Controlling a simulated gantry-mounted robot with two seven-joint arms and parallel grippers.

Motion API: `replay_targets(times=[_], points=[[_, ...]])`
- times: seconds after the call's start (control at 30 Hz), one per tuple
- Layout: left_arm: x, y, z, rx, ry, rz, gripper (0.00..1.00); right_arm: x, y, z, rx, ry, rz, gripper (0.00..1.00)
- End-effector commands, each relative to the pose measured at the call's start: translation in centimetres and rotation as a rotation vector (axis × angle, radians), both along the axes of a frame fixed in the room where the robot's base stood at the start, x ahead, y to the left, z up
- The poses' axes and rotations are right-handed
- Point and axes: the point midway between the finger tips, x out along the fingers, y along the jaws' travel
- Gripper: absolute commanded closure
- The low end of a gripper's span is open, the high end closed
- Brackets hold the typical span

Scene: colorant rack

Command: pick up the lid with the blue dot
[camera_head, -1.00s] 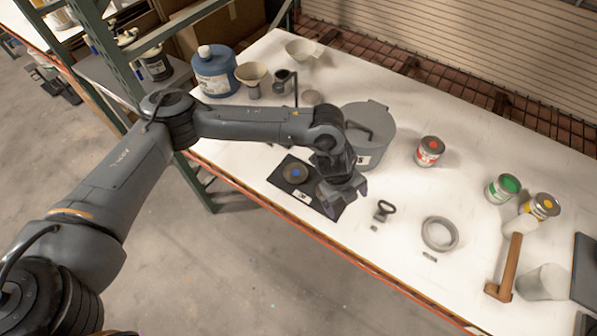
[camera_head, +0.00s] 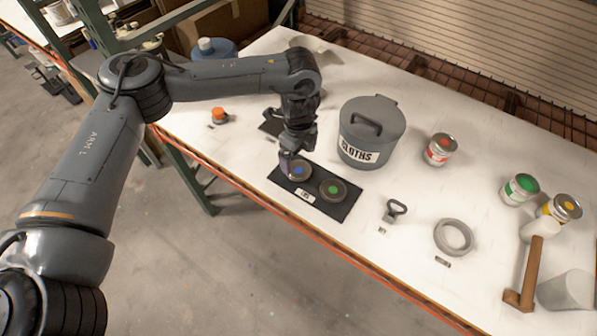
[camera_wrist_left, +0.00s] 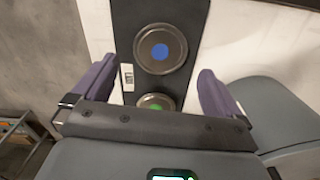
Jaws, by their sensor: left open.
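The lid with the blue dot (camera_head: 300,171) is a round dark lid lying on the black mat (camera_head: 322,204). In the left wrist view it shows whole (camera_wrist_left: 161,49), ahead of and between my finger pads. My left gripper (camera_head: 292,158) is open and empty, pointing down close above this lid and partly covering it in the head view. Its purple fingers (camera_wrist_left: 157,68) are spread wide in the wrist view. The lid with the green dot (camera_head: 333,190) lies just beside it; in the wrist view it is partly hidden by my gripper body (camera_wrist_left: 155,103).
A grey bin labelled CLOTHS (camera_head: 371,133) stands right of the gripper. A can opener (camera_head: 395,210), a tape ring (camera_head: 453,237) and red (camera_head: 440,150), green (camera_head: 520,189) and yellow (camera_head: 562,209) cans are further right. The table's front edge is close to the mat.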

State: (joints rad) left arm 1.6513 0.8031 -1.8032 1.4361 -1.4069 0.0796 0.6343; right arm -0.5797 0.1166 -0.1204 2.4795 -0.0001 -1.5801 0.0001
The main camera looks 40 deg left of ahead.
Motion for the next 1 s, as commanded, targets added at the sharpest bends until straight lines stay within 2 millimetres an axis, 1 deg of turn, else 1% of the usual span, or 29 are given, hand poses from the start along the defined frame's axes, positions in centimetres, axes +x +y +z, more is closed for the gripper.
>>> replay_targets(times=[0.17, 0.4, 0.5, 0.63, 0.83, 0.87, 1.0], points=[[0.0, 0.0, -1.1, 0.001, 0.0, 0.0, 0.0, 0.0, 0.0, 0.0, 0.0, 0.0, 0.0, 0.57], [-0.1, -0.1, -4.2, 0.001, 0.0, 0.0, 0.0, 0.0, 0.0, -0.2, -0.001, 0.0, 0.001, 0.57], [-0.1, -0.1, -5.2, 0.0, -0.001, 0.0, 0.0, 0.0, -0.1, -0.3, -0.004, -0.001, 0.002, 0.57], [-0.1, -0.1, -5.7, 0.001, -0.001, 0.0, 0.0, 0.0, -0.2, -0.3, -0.006, 0.0, 0.003, 0.57], [-0.1, -0.1, -5.7, 0.0, -0.001, 0.0, 0.0, 0.0, -0.2, -0.3, -0.007, 0.0, 0.004, 0.57], [-0.1, -0.1, -5.7, 0.0, -0.001, 0.0, 0.03, 0.0, -0.2, -0.3, -0.007, 0.0, 0.004, 0.57], [-0.1, -0.1, -5.7, 0.0, -0.001, 0.0, 0.24, 0.0, -0.2, -0.3, -0.007, 0.0, 0.004, 0.57]])
